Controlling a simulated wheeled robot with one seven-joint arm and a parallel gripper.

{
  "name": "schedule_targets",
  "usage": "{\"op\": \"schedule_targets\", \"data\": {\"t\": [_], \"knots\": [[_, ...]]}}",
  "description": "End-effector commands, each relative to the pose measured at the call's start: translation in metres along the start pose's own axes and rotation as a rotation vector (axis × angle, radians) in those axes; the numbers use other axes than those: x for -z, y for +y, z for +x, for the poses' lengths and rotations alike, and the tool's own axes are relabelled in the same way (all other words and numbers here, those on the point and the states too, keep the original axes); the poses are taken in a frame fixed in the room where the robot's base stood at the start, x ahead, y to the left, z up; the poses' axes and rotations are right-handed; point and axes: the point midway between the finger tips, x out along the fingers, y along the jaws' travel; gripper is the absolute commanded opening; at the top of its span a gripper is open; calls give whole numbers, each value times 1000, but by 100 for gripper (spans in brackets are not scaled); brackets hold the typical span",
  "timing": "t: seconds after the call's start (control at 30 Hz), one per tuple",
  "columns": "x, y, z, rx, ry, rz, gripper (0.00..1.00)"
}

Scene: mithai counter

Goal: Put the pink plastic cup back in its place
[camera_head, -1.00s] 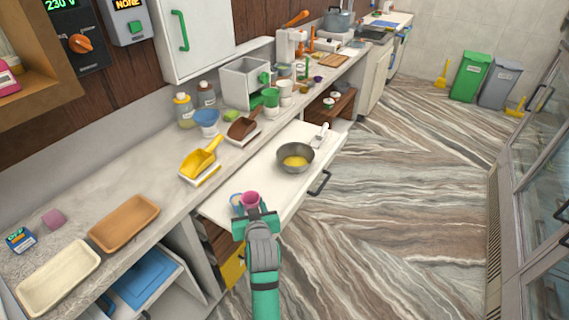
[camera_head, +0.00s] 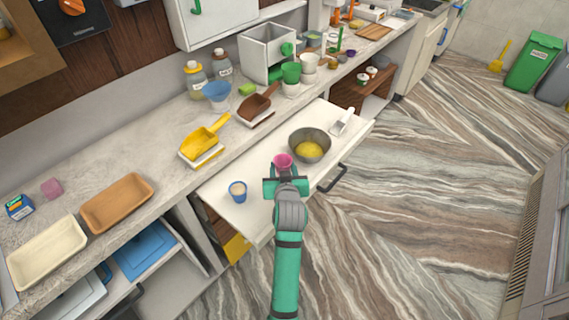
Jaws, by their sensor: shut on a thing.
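The pink plastic cup (camera_head: 284,160) shows between the fingers of my gripper (camera_head: 284,172), which is shut on it. The gripper and cup are over the white pulled-out board (camera_head: 253,202), just left of a metal bowl (camera_head: 310,145) with yellow contents. My gripper hides the lower part of the cup, and I cannot tell how high it is above the board. A small blue cup (camera_head: 238,192) with pale contents stands on the board to the left of my gripper.
A white scoop (camera_head: 343,121) lies right of the bowl. The counter behind holds a yellow scoop (camera_head: 205,138), a brown scoop (camera_head: 258,103), a blue bowl (camera_head: 216,93) and a green cup (camera_head: 291,73). The board between blue cup and gripper is clear.

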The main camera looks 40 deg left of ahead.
Motion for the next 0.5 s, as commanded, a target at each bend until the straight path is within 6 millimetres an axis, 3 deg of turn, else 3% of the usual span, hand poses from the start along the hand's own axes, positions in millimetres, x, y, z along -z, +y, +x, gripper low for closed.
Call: {"op": "schedule_targets", "data": {"t": [0.5], "knots": [[-42, 0, 17, 0, 1, 0, 17]]}}
